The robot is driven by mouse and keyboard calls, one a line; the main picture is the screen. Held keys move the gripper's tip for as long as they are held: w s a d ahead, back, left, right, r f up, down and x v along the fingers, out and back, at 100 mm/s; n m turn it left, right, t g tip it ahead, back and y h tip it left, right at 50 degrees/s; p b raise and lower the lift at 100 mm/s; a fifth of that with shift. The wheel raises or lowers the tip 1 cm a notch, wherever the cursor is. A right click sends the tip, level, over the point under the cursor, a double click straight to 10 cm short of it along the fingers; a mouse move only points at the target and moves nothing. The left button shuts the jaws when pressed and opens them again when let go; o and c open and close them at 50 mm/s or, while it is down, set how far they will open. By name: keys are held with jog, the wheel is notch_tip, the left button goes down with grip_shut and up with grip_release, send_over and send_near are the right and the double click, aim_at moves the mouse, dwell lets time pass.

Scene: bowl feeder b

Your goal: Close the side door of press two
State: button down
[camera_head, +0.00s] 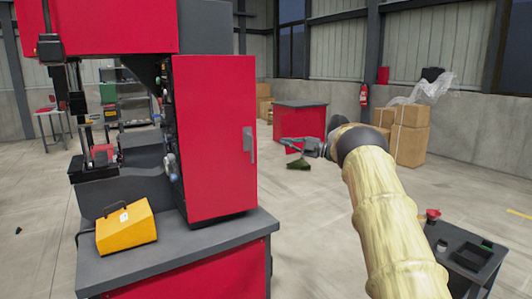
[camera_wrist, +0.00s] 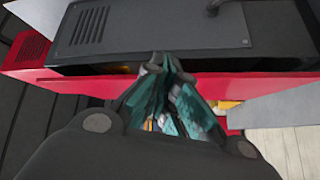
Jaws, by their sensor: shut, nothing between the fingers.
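The press (camera_head: 205,25) stands at the left of the head view, with a red upper body and a dark frame. Its red side door (camera_head: 215,150) is a tall flat panel with a grey upright handle (camera_head: 249,143) near its right edge. I cannot tell for sure how far the door stands from the frame. My gripper (camera_head: 287,144) is shut and empty, to the right of the handle and apart from it in the picture. In the wrist view its teal fingers (camera_wrist: 170,85) overlap a red strip (camera_wrist: 60,82) beside a dark vented panel (camera_wrist: 150,30); contact is unclear.
The press stands on a grey-topped red base (camera_head: 180,250) with a yellow box (camera_head: 126,228) on it. A red cabinet (camera_head: 300,120) and cardboard boxes (camera_head: 408,140) stand behind. A dark stand (camera_head: 465,255) is at the lower right. Floor (camera_head: 310,220) is open between.

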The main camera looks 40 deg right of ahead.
notch_tip(320, 180, up, 3)
jog(key=m+t+h+p, duration=0.2)
jog(key=m+t+h, duration=0.1)
jog(key=m, duration=0.5)
jog(key=m+g+h+p, duration=0.4)
jog(key=m+h+p, duration=0.6)
jog(key=m, duration=2.2)
send_near(256, 156)
jog(key=shift+g, duration=0.3)
jog(key=shift+r+p+x, duration=0.15)
jog(key=shift+p+x, duration=1.3)
jog(key=shift+x, duration=0.1)
jog(key=shift+r+p+x, duration=0.15)
jog(key=shift+p+x, duration=1.25)
jog(key=shift+x, duration=0.1)
jog(key=shift+w, duration=0.4)
